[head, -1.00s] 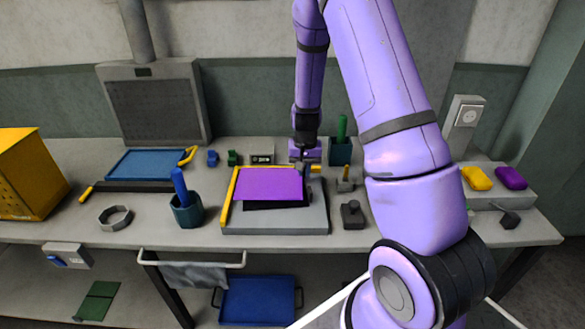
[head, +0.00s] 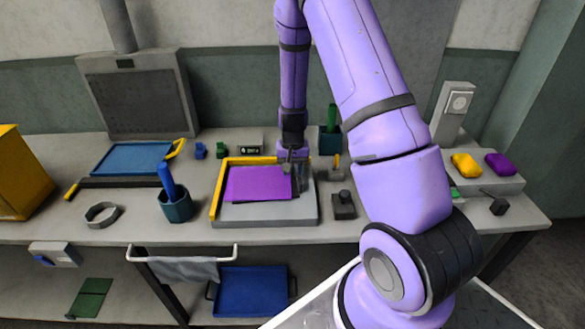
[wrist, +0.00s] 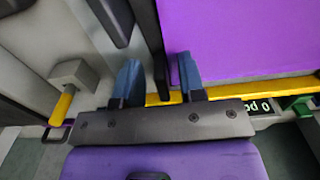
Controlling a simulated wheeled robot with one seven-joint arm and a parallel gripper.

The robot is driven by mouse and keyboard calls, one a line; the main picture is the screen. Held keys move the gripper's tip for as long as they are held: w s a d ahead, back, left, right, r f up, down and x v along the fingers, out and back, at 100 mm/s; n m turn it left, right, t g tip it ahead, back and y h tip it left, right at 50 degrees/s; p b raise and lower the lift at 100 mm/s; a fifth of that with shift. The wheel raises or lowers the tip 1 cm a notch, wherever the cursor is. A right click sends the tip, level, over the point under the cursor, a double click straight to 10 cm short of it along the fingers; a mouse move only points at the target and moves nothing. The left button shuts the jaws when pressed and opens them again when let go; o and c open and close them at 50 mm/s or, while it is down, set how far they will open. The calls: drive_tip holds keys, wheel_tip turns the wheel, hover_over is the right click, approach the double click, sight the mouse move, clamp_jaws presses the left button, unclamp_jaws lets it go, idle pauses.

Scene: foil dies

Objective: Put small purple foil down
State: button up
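The purple foil (head: 258,183) is a flat sheet. It lies over a dark plate on the grey bed with yellow edge strips (head: 230,220). The dark plate's edge shows below the foil. In the wrist view the foil (wrist: 235,38) fills the upper right. My gripper (wrist: 158,84) has its two blue fingertips apart, with a gap between them. The right fingertip overlaps the foil's left edge in that view; I cannot tell whether it touches. In the head view my gripper (head: 296,165) is at the foil's right back corner.
A blue tray (head: 130,159) and a teal cup (head: 175,207) stand to the left. A dark block with a knob (head: 343,205) is just right of the bed. Yellow (head: 466,164) and purple (head: 500,164) pieces lie on a shelf at right. The front edge of the bench is mostly clear.

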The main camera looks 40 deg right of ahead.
wheel_tip(320, 180, up, 12)
drive_tip(key=s+a+r+n+t, duration=0.15)
drive_tip(key=s+a+r, duration=0.25)
drive_tip(key=r, duration=0.5)
drive_tip(key=s+a+r+n+t, duration=0.15)
drive_tip(key=s+a+r, duration=0.25)
drive_tip(key=r, duration=0.5)
drive_tip(key=s+a+r+n+t, duration=0.1)
drive_tip(key=s+r, duration=0.3)
drive_tip(key=s, duration=0.5)
drive_tip(key=s+a+r+n+t, duration=0.1)
drive_tip(key=s+a+r, duration=0.3)
drive_tip(key=s, duration=0.5)
drive_tip(key=shift+s+r+n, duration=0.25)
drive_tip(key=shift+r+n, duration=0.2)
drive_tip(key=shift+n, duration=0.45)
